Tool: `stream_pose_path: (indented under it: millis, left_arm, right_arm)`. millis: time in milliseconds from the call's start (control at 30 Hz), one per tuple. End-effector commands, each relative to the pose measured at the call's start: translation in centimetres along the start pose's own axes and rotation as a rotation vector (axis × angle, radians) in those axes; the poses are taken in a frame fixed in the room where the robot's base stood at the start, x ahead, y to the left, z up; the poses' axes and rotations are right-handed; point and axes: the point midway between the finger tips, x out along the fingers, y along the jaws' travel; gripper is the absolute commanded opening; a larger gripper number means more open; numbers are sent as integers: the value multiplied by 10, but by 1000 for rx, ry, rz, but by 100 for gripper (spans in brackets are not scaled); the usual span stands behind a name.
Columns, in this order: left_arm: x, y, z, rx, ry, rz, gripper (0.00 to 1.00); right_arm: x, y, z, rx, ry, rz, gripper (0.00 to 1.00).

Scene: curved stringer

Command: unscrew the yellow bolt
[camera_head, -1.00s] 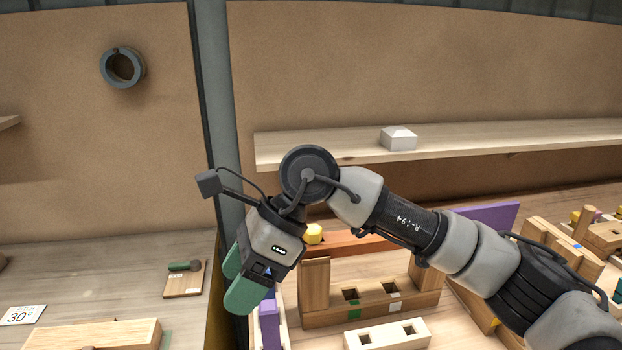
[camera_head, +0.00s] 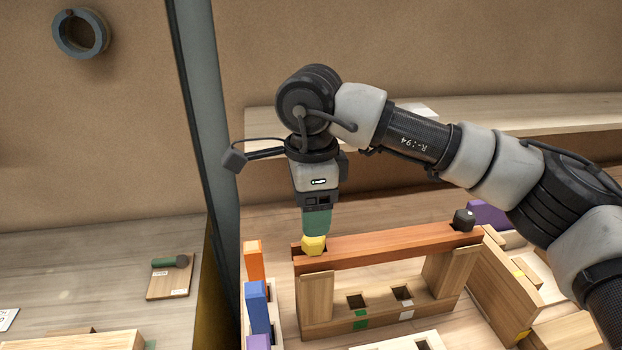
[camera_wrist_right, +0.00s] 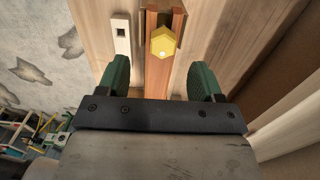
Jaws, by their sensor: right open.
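The yellow bolt (camera_head: 313,245) sits at the left end of a reddish-brown wooden beam (camera_head: 390,243). Its hexagonal head also shows in the right wrist view (camera_wrist_right: 163,42). My right gripper (camera_head: 316,232) points down just above the bolt in the head view. In the right wrist view its two green fingers (camera_wrist_right: 152,75) are apart, with the beam between them and the bolt head beyond the tips, slightly right of centre. The jaws are empty. A dark bolt (camera_head: 464,219) stands at the beam's right end. My left gripper is not in view.
The beam rests on a wooden stand (camera_head: 340,322) with square holes. Orange (camera_head: 253,262) and blue (camera_head: 257,307) blocks stand close to its left. A shelf (camera_head: 560,108) runs behind the arm. A grey post (camera_head: 205,120) rises at the left.

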Motion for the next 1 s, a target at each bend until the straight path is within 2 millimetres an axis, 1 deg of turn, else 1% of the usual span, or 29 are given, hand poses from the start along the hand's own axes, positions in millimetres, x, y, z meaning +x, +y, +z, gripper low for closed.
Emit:
stream_pose_path:
  millis: [33,67,167,267,333,400,500,767,800,867,1000]
  left_arm:
    - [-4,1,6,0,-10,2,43]
    - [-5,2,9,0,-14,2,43]
    - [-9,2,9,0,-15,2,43]
    - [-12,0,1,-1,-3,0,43]
    - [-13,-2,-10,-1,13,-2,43]
    - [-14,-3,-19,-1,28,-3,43]
    - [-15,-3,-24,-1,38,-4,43]
    - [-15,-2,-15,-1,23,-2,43]
    - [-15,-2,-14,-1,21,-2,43]
    - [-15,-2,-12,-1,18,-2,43]
    - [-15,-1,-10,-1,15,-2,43]
  right_arm:
    - [10,1,0,-1,0,4,66]
    - [15,1,0,-1,0,4,66]
    - [32,0,0,0,0,4,66]
    - [47,0,0,0,-1,2,66]
    - [55,0,0,0,-2,3,66]
    - [61,0,0,1,-2,1,66]
    - [66,0,0,0,-2,1,66]
    - [69,0,0,0,-2,0,66]
    - [68,0,0,0,-2,0,64]
    - [68,0,0,0,-2,0,55]
    - [68,0,0,0,-2,0,34]
